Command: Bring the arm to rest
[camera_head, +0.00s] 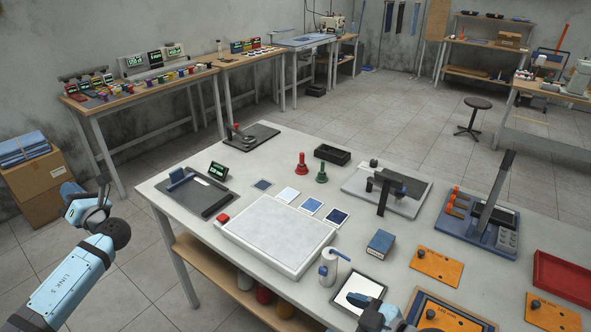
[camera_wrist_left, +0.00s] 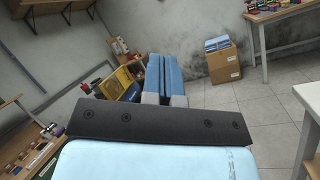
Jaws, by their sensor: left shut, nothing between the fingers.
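My left arm comes in from the left edge in the head view, bent and held over the floor to the left of the workbench (camera_head: 290,155). Its gripper (camera_head: 103,181) points up and away from the bench, clear of everything. In the left wrist view its two blue-and-grey fingers (camera_wrist_left: 164,80) are together with nothing between them. Part of my right arm, blue and dark, shows at the bottom edge (camera_head: 380,314) over the bench's near side. Its fingers cannot be made out clearly.
Cardboard boxes (camera_head: 38,188) topped with folded blue cloth stand left of my left gripper. A side table (camera_head: 125,95) with coloured items stands behind it. Open floor lies between.

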